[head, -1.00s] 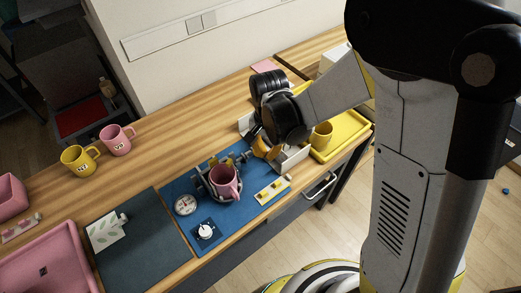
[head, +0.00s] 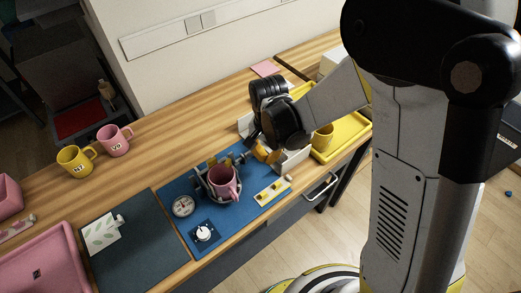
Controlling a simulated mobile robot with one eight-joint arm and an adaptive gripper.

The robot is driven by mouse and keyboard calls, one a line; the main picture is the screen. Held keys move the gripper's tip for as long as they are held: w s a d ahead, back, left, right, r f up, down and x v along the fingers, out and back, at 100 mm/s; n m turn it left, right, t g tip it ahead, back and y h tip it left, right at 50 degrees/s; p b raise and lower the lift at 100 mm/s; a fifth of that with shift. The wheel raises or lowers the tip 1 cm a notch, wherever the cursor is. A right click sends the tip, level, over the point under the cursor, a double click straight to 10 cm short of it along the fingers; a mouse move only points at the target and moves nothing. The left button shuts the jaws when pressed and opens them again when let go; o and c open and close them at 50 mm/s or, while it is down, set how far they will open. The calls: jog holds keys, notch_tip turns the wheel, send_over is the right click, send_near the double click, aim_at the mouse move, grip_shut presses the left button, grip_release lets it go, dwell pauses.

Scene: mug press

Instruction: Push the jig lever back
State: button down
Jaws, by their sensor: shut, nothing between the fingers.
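A pink mug (head: 223,181) sits in the dark jig (head: 206,190) on the blue mat (head: 197,227). My gripper (head: 251,152) comes in from the right with my arm and is just behind and right of the mug, low over the mat's far end. Its fingers look shut with nothing held, and they are small and partly hidden by the wrist. I cannot make out the jig lever clearly among the dark and yellow parts near the fingers. I cannot tell whether the fingers touch it.
A round dial (head: 183,206) and a white knob (head: 204,233) lie in front of the jig. A small yellow panel (head: 272,191) is right of it. A yellow tray (head: 352,134) with a yellow mug (head: 323,137) stands right. Two mugs stand far left.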

jog(key=w+a, duration=0.7)
jog(key=w, duration=0.3)
jog(key=shift+w+f+b, duration=0.15)
jog(key=shift+w+b, duration=0.15)
jog(key=shift+b, duration=0.1)
dwell(1.3)
notch_tip(320, 180, up, 7)
jog(key=p, duration=0.4)
jog(key=shift+s+d, duration=0.25)
jog(key=shift+s, duration=0.15)
dwell(0.5)
